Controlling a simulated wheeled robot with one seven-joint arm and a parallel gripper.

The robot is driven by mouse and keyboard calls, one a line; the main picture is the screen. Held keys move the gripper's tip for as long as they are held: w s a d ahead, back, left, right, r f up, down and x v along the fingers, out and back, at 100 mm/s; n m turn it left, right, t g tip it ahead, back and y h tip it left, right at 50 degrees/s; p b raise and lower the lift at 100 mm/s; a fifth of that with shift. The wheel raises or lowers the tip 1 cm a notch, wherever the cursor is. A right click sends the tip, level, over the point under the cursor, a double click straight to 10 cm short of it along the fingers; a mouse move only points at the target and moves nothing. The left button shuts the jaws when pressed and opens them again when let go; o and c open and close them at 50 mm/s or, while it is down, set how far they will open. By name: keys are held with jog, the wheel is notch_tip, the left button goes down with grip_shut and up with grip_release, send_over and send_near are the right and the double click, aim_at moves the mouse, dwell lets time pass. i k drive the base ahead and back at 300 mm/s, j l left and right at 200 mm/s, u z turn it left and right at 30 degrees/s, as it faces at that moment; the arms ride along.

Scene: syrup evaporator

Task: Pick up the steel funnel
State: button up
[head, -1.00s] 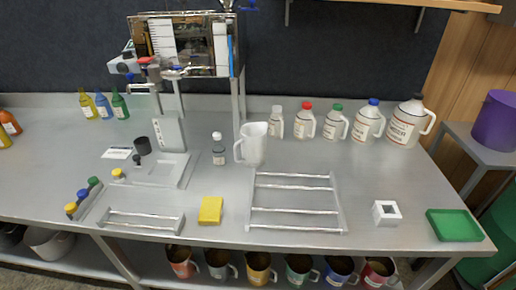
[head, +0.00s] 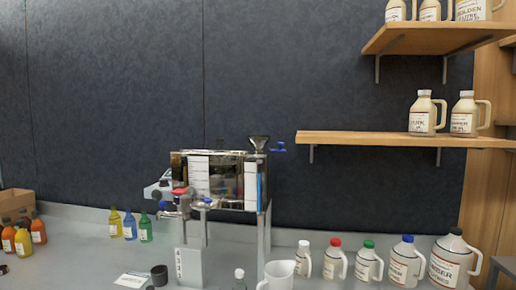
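A steel funnel (head: 259,142), dark grey and cone-shaped with its wide end up, shows in the head view at the top right of the evaporator tank (head: 228,182). It looks upright, at the tank's upper right corner beside a blue-handled fitting (head: 278,147). Its lower end is too small to make out clearly. My gripper is not in view.
A wooden shelf (head: 400,138) with jugs (head: 422,113) juts out to the right of the funnel, with another shelf (head: 440,36) above. Jugs with coloured caps (head: 405,262) and a white pitcher (head: 279,275) stand on the steel bench. The wall (head: 110,110) is bare at left.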

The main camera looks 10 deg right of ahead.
aim_at(259, 143)
jog(key=i+j+z, duration=0.25)
jog(key=i+j, duration=0.15)
jog(key=i+j+z, duration=0.2)
jog(key=i+j, duration=0.15)
jog(key=i+j+z, duration=0.25)
jog(key=j, duration=0.35)
jog(key=i, duration=0.05)
